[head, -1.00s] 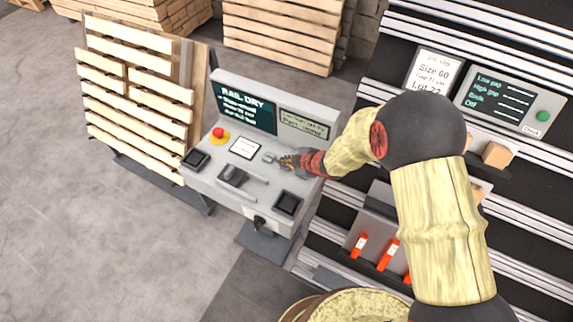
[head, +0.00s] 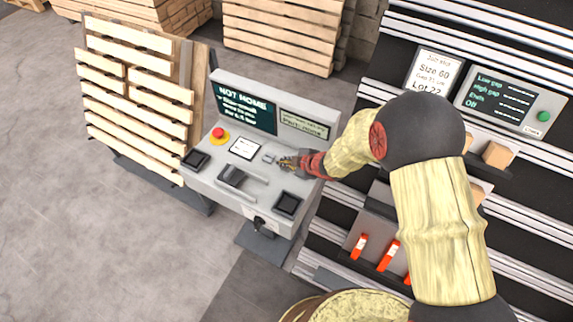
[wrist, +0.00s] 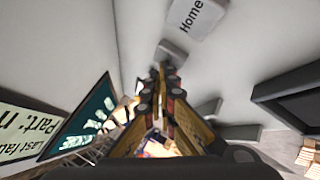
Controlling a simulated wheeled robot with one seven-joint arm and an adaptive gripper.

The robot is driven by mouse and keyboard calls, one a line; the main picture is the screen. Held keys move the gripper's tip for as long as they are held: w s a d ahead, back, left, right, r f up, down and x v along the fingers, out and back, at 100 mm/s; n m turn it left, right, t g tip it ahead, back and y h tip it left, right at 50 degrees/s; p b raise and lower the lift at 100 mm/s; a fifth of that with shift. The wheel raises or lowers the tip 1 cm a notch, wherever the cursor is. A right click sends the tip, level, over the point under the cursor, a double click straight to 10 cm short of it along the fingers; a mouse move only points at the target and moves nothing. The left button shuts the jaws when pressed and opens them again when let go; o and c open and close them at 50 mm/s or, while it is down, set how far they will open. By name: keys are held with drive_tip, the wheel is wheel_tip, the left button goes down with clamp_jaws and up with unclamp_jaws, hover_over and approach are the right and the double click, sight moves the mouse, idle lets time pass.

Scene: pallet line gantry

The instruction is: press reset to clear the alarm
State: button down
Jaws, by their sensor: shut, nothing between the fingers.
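The grey control console (head: 212,182) stands left of my arm. Its dark screen (head: 246,108) reads "NOT HOME" above smaller lines, and a small display (head: 303,124) beside it appears to read "Part: none". My gripper (head: 283,162) is shut and empty, low over the console top. A small grey block (head: 268,157) lies just beyond its fingertips. In the wrist view my fingertips (wrist: 160,72) point at this block (wrist: 172,52), near a tag reading "Home" (wrist: 197,14); contact cannot be told. I cannot read any control marked reset.
A red mushroom button (head: 218,132) on yellow, a white card (head: 244,149), and black square pads (head: 196,160) (head: 287,204) are on the console. A raised grey part (head: 232,177) sits between the pads. Slatted pallets (head: 135,90) stand left; a rail rack (head: 500,60) stands right.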

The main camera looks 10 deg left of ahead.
drive_tip(key=shift+r+p, duration=0.65)
drive_tip(key=shift+r, duration=0.15)
wheel_tip(320, 180, up, 5)
drive_tip(key=p, duration=0.4)
idle(0.6)
